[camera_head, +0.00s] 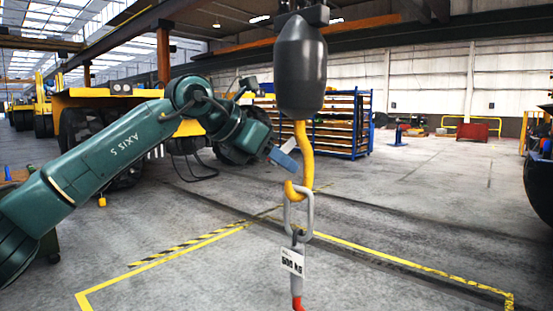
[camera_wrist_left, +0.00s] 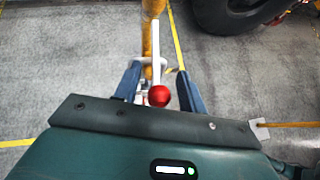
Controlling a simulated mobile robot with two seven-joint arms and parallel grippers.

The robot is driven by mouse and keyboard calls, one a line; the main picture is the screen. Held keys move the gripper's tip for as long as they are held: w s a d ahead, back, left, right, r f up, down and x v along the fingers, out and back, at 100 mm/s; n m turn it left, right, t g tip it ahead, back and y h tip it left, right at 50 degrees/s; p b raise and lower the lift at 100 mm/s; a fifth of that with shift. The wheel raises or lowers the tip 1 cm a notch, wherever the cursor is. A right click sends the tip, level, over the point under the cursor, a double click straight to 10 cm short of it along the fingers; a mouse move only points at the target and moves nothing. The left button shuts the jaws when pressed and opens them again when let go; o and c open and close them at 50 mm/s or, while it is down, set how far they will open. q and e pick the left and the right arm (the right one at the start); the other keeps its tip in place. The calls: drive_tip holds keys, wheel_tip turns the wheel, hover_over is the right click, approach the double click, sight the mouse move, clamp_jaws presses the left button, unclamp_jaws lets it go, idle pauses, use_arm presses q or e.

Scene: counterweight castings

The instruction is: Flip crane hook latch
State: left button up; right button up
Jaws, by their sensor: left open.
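The yellow crane hook (camera_head: 304,150) hangs below a black tapered block (camera_head: 300,65) in the head view. A grey chain link (camera_head: 308,215) hangs in the hook's bowl. A white rod (camera_wrist_left: 155,50) with a red ball (camera_wrist_left: 159,96) shows in front of the yellow hook (camera_wrist_left: 149,35) in the left wrist view; it seems to be the latch lever. My left gripper (camera_head: 284,157) is just left of the hook in the head view. Its blue fingers (camera_wrist_left: 158,72) are open, with the rod and ball between them; contact is not visible. My right gripper is not in view.
A white weight tag (camera_head: 292,262) hangs below the link, with a red part (camera_head: 297,302) under it. Yellow lines mark the clear floor. A blue rack (camera_head: 340,125) and large-wheeled yellow machinery stand well behind.

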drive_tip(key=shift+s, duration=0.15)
use_arm(q)
drive_tip(key=shift+s+a+r, duration=0.2)
drive_tip(key=shift+a+r, duration=0.05)
drive_tip(key=shift+a, duration=0.05)
drive_tip(key=b+v, duration=0.2)
drive_tip(key=v, duration=1)
drive_tip(key=shift+s, duration=0.15)
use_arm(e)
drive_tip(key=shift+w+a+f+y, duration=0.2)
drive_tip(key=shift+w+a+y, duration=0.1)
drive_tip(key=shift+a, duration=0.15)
